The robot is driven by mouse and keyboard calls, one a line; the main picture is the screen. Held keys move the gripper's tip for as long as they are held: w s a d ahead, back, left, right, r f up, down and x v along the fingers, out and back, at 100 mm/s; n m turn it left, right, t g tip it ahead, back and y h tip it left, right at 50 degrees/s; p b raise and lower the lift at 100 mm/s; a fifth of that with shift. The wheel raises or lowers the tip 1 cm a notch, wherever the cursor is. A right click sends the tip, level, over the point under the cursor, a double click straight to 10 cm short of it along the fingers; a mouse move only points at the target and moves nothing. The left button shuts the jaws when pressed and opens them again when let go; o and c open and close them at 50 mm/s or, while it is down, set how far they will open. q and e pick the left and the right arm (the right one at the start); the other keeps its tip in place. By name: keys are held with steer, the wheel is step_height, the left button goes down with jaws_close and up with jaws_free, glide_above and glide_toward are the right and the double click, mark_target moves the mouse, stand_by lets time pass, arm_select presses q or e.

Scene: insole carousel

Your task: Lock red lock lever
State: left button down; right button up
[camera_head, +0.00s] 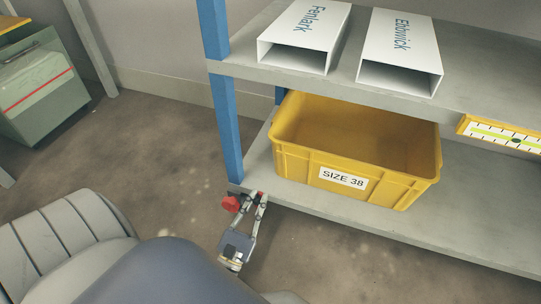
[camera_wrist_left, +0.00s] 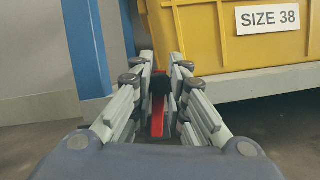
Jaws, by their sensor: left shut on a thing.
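The red lock lever (camera_head: 230,203) shows at the foot of the blue shelf post, by the front corner of the lower shelf. In the left wrist view a narrow red strip of the lever (camera_wrist_left: 158,122) stands between my fingers, with a dark part above it. My left gripper (camera_head: 255,197) is at the shelf's front corner and shut on the red lever. Its two fingers (camera_wrist_left: 161,75) hide much of the lever and its mount. My right gripper is not in view.
A yellow crate (camera_head: 311,172) labelled SIZE 38 sits on the lower shelf (camera_head: 470,236), close to my left gripper. The blue post (camera_head: 228,130) rises beside it. Two white sleeves, Fenlark (camera_head: 305,35) and Edwick (camera_head: 401,50), lie on the upper shelf.

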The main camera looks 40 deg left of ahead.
arm_select(q)
steer(key=shift+s+a+n+y, duration=0.2)
steer(key=shift+n+y, duration=0.2)
steer(key=shift+n, duration=0.4)
steer(key=shift+s+a+n+y, duration=0.15)
steer(key=shift+n+y, duration=0.25)
steer(key=shift+n, duration=0.4)
steer(key=shift+a, duration=0.1)
steer(key=c, duration=1.5)
jaws_free()
steer(key=shift+w+a, duration=0.1)
steer(key=shift+r, duration=5)
